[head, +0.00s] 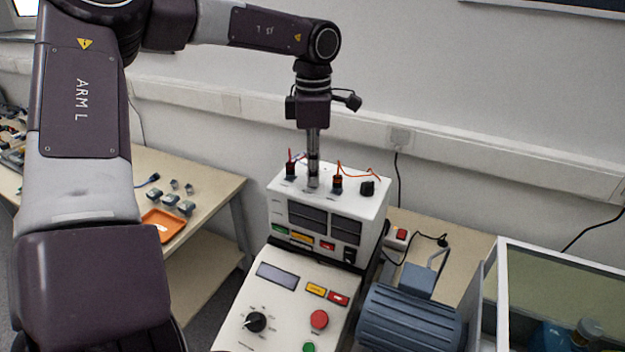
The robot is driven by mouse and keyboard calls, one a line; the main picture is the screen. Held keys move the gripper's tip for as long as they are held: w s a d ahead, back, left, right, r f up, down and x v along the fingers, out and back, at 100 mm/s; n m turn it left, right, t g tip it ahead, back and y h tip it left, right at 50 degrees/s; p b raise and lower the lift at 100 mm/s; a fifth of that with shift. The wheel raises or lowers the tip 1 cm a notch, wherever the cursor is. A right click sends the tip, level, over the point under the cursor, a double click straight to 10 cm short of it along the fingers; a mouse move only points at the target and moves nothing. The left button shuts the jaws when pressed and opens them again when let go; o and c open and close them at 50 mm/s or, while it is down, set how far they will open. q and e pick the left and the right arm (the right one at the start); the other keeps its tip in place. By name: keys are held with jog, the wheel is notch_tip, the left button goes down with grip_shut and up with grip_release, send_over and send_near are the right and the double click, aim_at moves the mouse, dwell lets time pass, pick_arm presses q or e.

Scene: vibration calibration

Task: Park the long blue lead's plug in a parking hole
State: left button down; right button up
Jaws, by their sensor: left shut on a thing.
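My left gripper (313,184) points straight down at the top of the white instrument box (277,187). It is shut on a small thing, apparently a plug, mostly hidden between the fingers. A dark plug with a red lead (290,170) stands upright on the box top to the left of the gripper. Another dark plug with a red lead (337,184) stands just to the right. The long blue lead cannot be made out clearly, and the parking holes are too small or hidden to tell. My right gripper is not in view.
A control console (238,317) stands in front and a blue-grey motor (410,318) at right. The left table holds an orange tray (164,224) and several small grey blocks. A glass-sided case (560,262) is far right.

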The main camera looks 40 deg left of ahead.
pick_arm(q)
jog(key=shift+n+b, duration=0.5)
jog(key=shift+n, duration=0.9)
jog(key=shift+n, duration=0.3)
jog(key=shift+n+b, duration=0.5)
jog(key=shift+n, duration=1.2)
jog(key=shift+n+b, duration=0.3)
jog(key=shift+n, duration=0.8)
jog(key=shift+n+b, duration=0.5)
jog(key=shift+n, duration=0.5)
